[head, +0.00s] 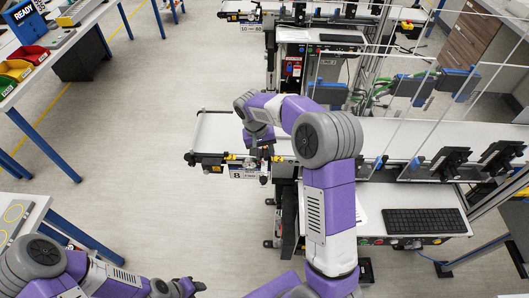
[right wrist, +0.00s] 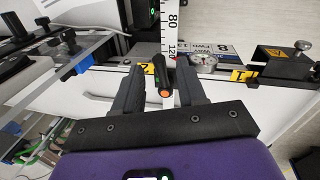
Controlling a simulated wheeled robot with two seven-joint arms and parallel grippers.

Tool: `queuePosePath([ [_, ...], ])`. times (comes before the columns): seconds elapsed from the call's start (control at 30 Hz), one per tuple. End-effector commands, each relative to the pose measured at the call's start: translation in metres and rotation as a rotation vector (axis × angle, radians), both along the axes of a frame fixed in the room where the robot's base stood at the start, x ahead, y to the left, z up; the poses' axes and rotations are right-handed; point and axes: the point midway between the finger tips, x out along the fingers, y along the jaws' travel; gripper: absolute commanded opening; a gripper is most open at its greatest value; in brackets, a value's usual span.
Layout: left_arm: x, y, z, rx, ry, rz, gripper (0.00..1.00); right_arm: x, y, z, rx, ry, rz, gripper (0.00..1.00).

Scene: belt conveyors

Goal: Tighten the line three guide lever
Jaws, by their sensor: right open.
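In the right wrist view, the guide lever (right wrist: 160,76) is a short black handle with an orange end. It stands between the two dark fingers of my right gripper (right wrist: 160,66). The fingers are open, with a gap on each side of the lever. In the head view, my right gripper (head: 262,142) is over the front rail of the middle conveyor (head: 215,132), near its left end; the lever is too small to make out there. My left gripper (head: 190,287) is low at the bottom edge, away from the conveyor; its jaw opening is unclear.
Beside the lever are a white scale strip (right wrist: 171,22), a round dial (right wrist: 203,62) and a black bracket (right wrist: 282,65). A keyboard (head: 425,222) lies on the shelf at right. Another conveyor (head: 310,8) stands behind.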

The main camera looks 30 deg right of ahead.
Motion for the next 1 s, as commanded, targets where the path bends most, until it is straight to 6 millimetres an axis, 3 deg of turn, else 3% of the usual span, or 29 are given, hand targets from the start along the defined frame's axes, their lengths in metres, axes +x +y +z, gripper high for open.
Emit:
queuePosePath([
  [0.13,0.0003,0.0000,0.0004,0.000,-0.001,0.000,0.43,-0.0010,-0.0020,-0.0111,0.000,0.000,0.000,0.41],
  [0.4,0.0004,0.0000,0.0004,0.000,-0.001,0.000,0.43,-0.0010,-0.0022,-0.0131,0.000,-0.001,0.000,0.41],
  [0.7,0.0004,0.0000,0.0003,0.000,-0.001,0.000,0.43,-0.0010,-0.0022,-0.0129,0.000,-0.001,0.000,0.00],
  [1.0,0.0004,0.0000,0.0003,0.000,-0.001,0.000,0.43,-0.0006,-0.0014,-0.0127,0.001,-0.001,-0.014,0.00],
])
